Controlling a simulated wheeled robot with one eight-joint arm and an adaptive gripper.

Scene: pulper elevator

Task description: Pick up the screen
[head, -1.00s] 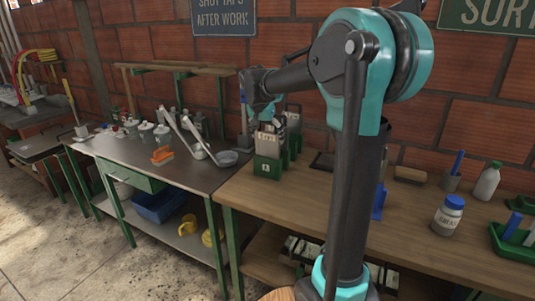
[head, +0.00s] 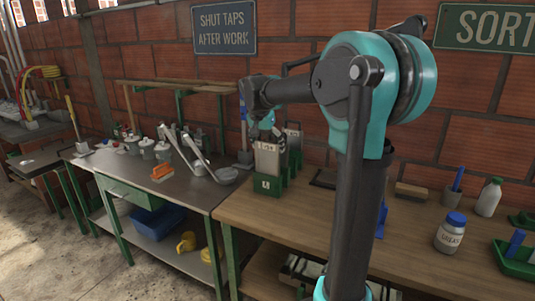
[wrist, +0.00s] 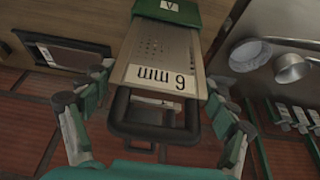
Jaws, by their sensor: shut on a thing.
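The screen (wrist: 165,58) is a grey, perforated metal plate with a black loop handle and a white "6 mm" label. Its far end sits in a green holder (wrist: 204,10) in the wrist view. In the head view the screen (head: 268,156) stands upright in a green rack (head: 267,185) on the wooden bench. My gripper (wrist: 158,88) is shut on the screen, with one finger on each side near the handle end. In the head view my gripper (head: 262,128) is at the top of the screen. The exact finger contact is partly hidden there.
More plates (head: 292,138) stand in holders just behind. The steel table (head: 205,187) at left holds jars and a ladle (head: 223,176). At right on the wooden bench (head: 300,222) stand a blue-capped jar (head: 450,233), a white bottle (head: 488,198) and a green tray (head: 515,260).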

